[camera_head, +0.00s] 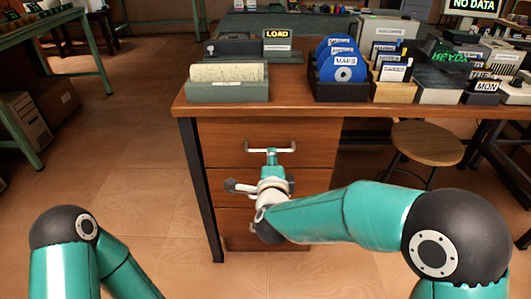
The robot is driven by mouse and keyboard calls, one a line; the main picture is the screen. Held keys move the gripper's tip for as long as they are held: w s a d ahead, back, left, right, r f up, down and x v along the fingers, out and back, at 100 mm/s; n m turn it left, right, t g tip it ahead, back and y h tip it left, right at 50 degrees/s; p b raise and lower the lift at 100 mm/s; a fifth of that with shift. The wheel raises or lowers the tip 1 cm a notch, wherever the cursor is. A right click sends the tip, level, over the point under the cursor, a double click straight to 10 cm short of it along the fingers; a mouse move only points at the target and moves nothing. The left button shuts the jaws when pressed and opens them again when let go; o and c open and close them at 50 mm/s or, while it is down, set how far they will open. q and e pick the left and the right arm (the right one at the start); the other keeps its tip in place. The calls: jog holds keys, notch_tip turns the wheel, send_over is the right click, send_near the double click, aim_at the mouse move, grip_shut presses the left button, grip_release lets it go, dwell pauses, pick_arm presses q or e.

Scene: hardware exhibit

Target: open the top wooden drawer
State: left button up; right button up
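The top wooden drawer (225,135) is in the pedestal of a wooden desk. Its front looks about flush with the desk, with no clear gap showing. A pale horizontal bar handle (285,149) is on the drawer front. My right gripper (271,155) reaches in from the right, with its teal tip at the middle of the handle. Its fingers are too small and overlapped to tell whether they close on the bar. My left arm shows only at the lower left, and its gripper is out of frame.
Lower drawers (222,222) sit beneath, partly hidden by my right arm. The desktop (290,93) carries a card tray (228,92), blue disks (345,72) and several boxes. A round stool (428,141) stands to the right. Open floor lies left of the desk.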

jog(key=x, duration=0.6)
jog(key=shift+c, duration=0.2)
grip_shut()
